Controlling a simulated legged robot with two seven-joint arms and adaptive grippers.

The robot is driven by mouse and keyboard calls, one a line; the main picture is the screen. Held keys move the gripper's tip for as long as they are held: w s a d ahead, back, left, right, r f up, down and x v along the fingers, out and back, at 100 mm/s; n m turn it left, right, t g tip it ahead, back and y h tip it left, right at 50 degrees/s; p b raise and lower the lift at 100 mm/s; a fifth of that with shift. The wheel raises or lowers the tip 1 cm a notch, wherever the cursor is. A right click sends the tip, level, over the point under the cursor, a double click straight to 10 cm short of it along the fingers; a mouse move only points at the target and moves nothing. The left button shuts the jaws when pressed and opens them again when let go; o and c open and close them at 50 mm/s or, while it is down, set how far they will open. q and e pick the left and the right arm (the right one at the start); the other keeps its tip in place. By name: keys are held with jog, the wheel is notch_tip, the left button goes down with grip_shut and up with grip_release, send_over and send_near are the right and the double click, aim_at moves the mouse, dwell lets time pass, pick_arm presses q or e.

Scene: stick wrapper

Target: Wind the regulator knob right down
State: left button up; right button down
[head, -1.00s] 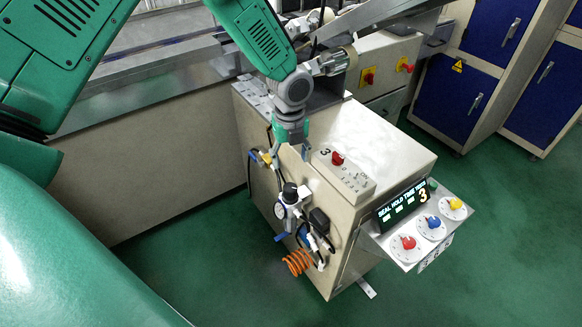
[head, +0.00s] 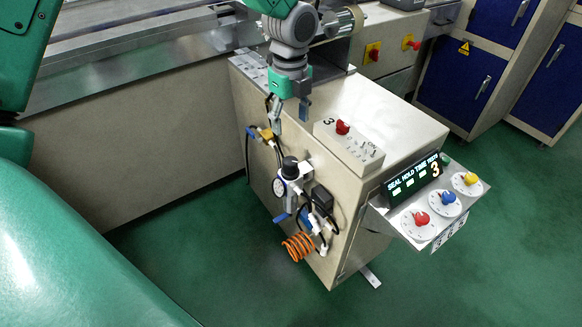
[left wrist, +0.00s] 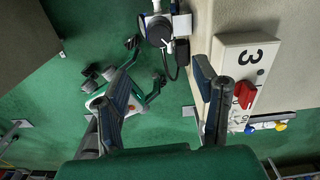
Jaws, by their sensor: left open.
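The regulator (head: 291,180) is mounted on the side of the beige cabinet, with a black knob (head: 289,163) on top and a round gauge (head: 279,187) on its front. My left gripper (head: 291,112) is above the knob, apart from it, pointing down with its fingers spread and nothing between them. In the left wrist view, the black knob (left wrist: 158,32) lies beyond the open left gripper (left wrist: 158,78), roughly between the lines of the two fingers. My right gripper is not in view.
A box marked 3 with a red knob (head: 343,127) sits on the cabinet top (head: 385,125), right of my gripper. A panel with red, blue and yellow dials (head: 445,200) juts out at right. Hoses and an orange coil (head: 298,246) hang near the regulator. Green floor is clear in front.

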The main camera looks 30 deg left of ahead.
aim_at(290, 160)
pick_arm(q)
notch_tip(290, 160, down, 13)
jog(key=b, duration=0.2)
jog(key=shift+f+b, duration=0.1)
jog(key=shift+b, duration=0.2)
jog(key=c, duration=1.1)
